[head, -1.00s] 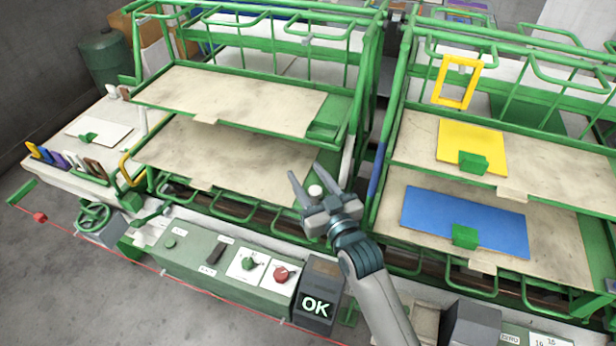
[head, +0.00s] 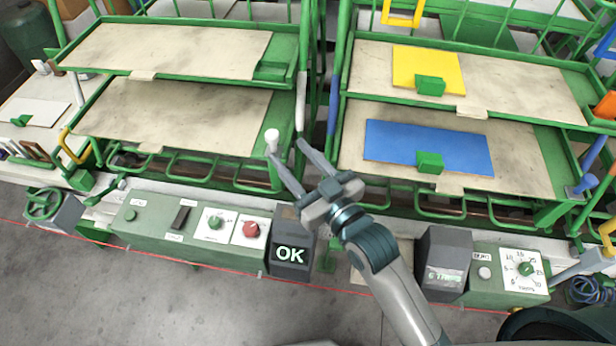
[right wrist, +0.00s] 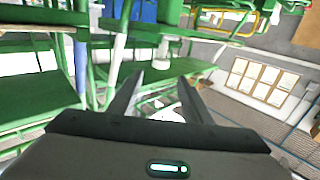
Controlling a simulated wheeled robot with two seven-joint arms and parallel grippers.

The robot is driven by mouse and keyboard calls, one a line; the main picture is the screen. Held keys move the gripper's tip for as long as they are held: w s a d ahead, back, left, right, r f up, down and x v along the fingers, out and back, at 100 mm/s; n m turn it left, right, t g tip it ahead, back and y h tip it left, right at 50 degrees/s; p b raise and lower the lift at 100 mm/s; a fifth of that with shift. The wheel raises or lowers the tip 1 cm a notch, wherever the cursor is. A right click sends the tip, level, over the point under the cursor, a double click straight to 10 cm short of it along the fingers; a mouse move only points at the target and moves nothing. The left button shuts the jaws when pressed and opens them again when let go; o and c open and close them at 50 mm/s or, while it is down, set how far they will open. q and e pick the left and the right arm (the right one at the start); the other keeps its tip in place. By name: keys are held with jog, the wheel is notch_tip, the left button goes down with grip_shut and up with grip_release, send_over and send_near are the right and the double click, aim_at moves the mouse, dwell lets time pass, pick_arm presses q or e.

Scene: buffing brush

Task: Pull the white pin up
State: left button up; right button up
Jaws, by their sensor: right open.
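The white pin (head: 271,138) is a short upright post with a round knob, at the right front corner of the left green rack. My right gripper (head: 286,150) is open and empty, its fingers pointing up and left in the head view. The left fingertip appears just below the pin, and the pin is not between the fingers there. Whether they touch cannot be told. In the right wrist view a white post, likely the pin (right wrist: 162,52), shows beyond and between the open fingertips (right wrist: 160,78). My left gripper is not in view.
A white post (head: 301,100) and a blue post (head: 333,105) stand close right of the pin. The right rack holds yellow (head: 428,66) and blue (head: 400,142) plates. Green rails run along the racks' front.

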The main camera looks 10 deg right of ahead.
jog(key=b+v, duration=0.1)
jog(key=v, duration=0.4)
dwell(0.5)
